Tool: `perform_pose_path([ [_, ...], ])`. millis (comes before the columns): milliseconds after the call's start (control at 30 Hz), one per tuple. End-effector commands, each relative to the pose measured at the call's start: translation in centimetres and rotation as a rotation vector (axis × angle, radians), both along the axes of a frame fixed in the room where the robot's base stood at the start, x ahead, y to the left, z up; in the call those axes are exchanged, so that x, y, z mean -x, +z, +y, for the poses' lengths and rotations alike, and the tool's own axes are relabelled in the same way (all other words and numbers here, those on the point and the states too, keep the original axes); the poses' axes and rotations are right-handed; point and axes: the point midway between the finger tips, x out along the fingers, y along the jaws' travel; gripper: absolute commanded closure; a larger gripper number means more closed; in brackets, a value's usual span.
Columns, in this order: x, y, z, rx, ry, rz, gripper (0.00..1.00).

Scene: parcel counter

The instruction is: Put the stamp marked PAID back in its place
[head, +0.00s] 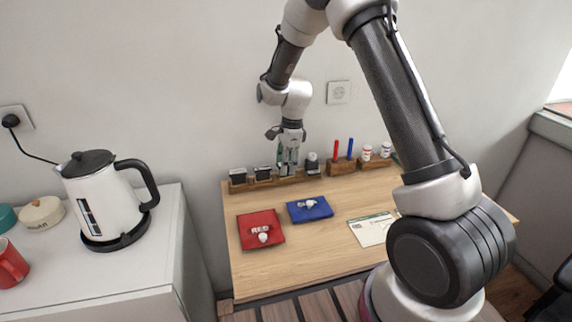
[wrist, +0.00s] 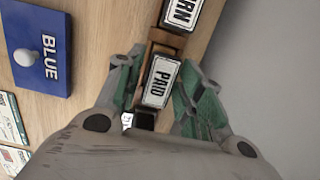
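The stamp marked PAID (wrist: 158,82) shows between my gripper's fingers in the wrist view, its white label facing the camera. My gripper (head: 288,167) is down at the wooden rack (head: 275,182) along the back of the desk. Its green-padded fingers (wrist: 157,84) lie close along both sides of the stamp and appear shut on it. The stamp is at the rack, beside the stamp whose label ends in URN (wrist: 183,10). The stamp's lower part is hidden, so I cannot tell how deep it sits. In the head view my fingers mostly hide it.
Two dark stamps (head: 238,175) stand left of my gripper, and a dark knobbed item (head: 313,163) stands right. Red and blue pens (head: 350,149) and small bottles (head: 367,153) follow. The red pad (head: 262,240), blue pad (head: 318,213) and papers (head: 365,238) lie in front.

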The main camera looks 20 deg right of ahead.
Motion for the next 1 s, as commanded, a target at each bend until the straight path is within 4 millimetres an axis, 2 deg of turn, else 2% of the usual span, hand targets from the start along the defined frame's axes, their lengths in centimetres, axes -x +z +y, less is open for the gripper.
perform_pose_path([
  [600, 0.0, 4.7, -0.6, 0.0, 0.0, -0.001, 0.62],
  [933, 0.0, 5.2, -0.6, 0.0, 0.0, 0.0, 0.62],
  [967, 0.0, 5.2, -0.6, 0.0, 0.0, 0.0, 0.61],
  [1000, 0.0, 5.2, -0.6, 0.0, 0.0, 0.0, 0.53],
])
